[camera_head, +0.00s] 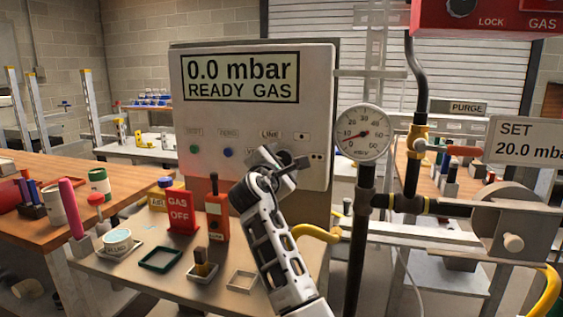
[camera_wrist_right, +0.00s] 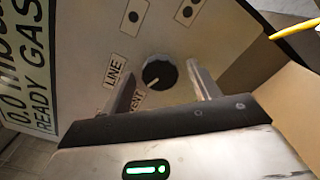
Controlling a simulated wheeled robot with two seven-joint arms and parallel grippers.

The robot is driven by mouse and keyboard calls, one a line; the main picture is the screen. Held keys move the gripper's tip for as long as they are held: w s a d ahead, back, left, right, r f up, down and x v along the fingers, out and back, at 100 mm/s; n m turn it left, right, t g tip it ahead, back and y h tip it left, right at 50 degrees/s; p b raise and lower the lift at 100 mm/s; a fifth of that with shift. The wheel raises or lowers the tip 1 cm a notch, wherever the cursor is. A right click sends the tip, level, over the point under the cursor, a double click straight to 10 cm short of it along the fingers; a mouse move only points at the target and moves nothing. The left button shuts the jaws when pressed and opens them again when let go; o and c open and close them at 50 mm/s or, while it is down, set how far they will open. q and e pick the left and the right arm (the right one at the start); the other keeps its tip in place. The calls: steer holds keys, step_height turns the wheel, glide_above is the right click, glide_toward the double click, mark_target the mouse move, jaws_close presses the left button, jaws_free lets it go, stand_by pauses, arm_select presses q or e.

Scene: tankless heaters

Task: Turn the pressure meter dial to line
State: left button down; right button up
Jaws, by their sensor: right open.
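The pressure meter (camera_head: 252,105) is a pale box with a screen reading 0.0 mbar, READY GAS. Its black round dial (camera_wrist_right: 160,72) is on the front panel in the right wrist view, with the LINE label (camera_wrist_right: 116,72) to its left and a partly hidden VENT label below that. The dial's white mark points down-left, toward the VENT side. My right gripper (camera_head: 284,160) is open in front of the panel and mostly covers the dial in the head view. In the wrist view its fingers lie on either side of the dial; contact cannot be told. My left gripper is out of view.
A round gauge (camera_head: 362,134) on a dark pipe stands right of the meter. Yellow hose and pipework lie farther right. The table below holds a red GAS OFF sign (camera_head: 181,212), a red handheld tool (camera_head: 216,212) and small trays (camera_head: 160,258).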

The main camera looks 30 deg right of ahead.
steer(key=c, duration=1)
steer(key=shift+m, duration=0.3)
steer(key=m, duration=0.3)
steer(key=shift+f+m, duration=0.1)
steer(key=shift+m, duration=0.3)
steer(key=shift+m+b, duration=0.65)
steer(key=shift+m, duration=1.45)
steer(key=o, duration=1)
